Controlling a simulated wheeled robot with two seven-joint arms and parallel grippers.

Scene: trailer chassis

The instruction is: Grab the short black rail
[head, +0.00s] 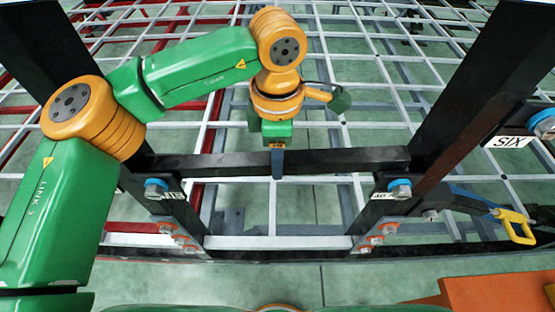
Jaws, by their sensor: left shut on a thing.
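The short black rail (345,160) runs level across the middle of the head view, between two long black beams. My left arm, green and orange, comes in from the left and bends down over it. My left gripper (278,163) points down at the middle of the rail and is shut on it, with a blue-grey finger across its near face. The far finger is hidden behind the rail. My right gripper is not in the view.
Long black beams stand at the left (60,55) and right (470,85), with bolts and labels. A yellow-handled tool (515,225) is at the right. An orange object (495,297) sits at the lower right. A grid of white and red bars spreads behind.

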